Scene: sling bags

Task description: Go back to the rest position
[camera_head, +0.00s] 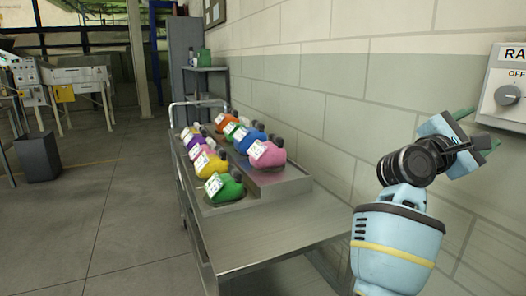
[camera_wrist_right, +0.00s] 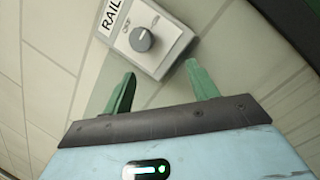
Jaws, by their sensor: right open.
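My right gripper (camera_head: 483,127) is raised near the wall at the right of the head view. Its two green fingers are apart and empty. In the right wrist view the open fingers (camera_wrist_right: 160,70) point at a white switch box with a grey knob (camera_wrist_right: 141,39). The box is beyond the fingertips, and I see no finger touching the knob. In the head view the knob (camera_head: 508,95) is just up and right of the gripper, and the box is cut off by the picture's edge. My left gripper is not in view.
A metal cart (camera_head: 262,240) stands along the tiled wall (camera_head: 330,110), left of my right arm. It holds several coloured bags, including a green one (camera_head: 225,188) and a pink one (camera_head: 267,154). Its near end is bare. Grey floor (camera_head: 110,220) lies open at left.

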